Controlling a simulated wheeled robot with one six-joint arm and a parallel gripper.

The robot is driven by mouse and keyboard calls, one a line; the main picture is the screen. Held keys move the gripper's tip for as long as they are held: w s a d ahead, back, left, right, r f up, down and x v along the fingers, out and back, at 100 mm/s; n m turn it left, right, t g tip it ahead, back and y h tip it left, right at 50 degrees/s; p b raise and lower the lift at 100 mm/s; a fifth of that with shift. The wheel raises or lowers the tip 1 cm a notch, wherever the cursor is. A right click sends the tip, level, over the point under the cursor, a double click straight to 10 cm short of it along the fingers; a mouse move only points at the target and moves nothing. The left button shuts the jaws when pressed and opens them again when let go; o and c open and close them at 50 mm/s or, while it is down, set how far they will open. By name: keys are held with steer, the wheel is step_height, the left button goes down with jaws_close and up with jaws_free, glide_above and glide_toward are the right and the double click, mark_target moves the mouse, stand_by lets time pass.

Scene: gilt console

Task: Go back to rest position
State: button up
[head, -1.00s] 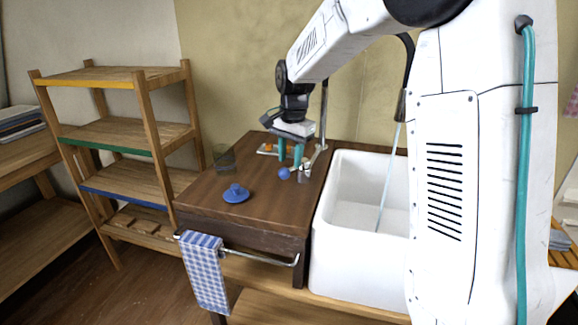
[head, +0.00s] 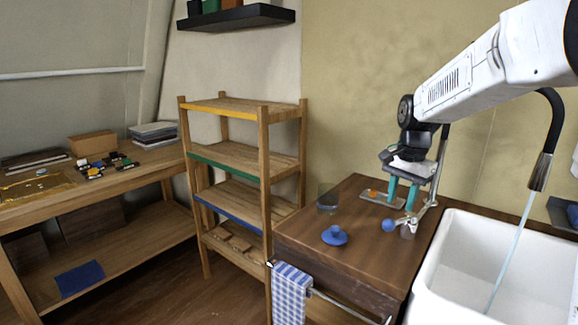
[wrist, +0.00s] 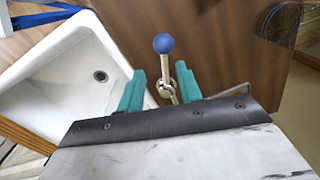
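My gripper (head: 402,198) is over the right part of the wooden counter (head: 310,215), pointing down. Its two teal fingers are apart. In the wrist view, my gripper (wrist: 160,85) has the metal tap lever (wrist: 165,85) with its blue ball (wrist: 163,43) showing in the gap between the fingers. No touch between finger and lever is visible. In the head view the blue ball (head: 388,225) is just below and left of the fingertips. My arm reaches in from the upper right.
A white sink (head: 455,260) is right of the counter, with a light-blue stream (head: 511,250) falling from the black spout (head: 541,170). A blue lid-like object (head: 335,236) and a clear glass (head: 327,198) stand on the counter. A wooden shelf (head: 240,155) is to its left.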

steer(key=s+a+n, duration=0.2)
steer(key=s+n, duration=0.1)
steer(key=s, duration=0.8)
steer(key=s+a+n, duration=0.2)
steer(key=s+n, duration=0.2)
steer(key=s, duration=0.8)
steer(key=s+a+r+n+t, duration=0.1)
steer(key=s+n, duration=0.3)
steer(key=s, duration=0.7)
steer(key=shift+s+a, duration=0.3)
steer(key=shift+a, duration=0.25)
steer(key=shift+o, duration=0.2)
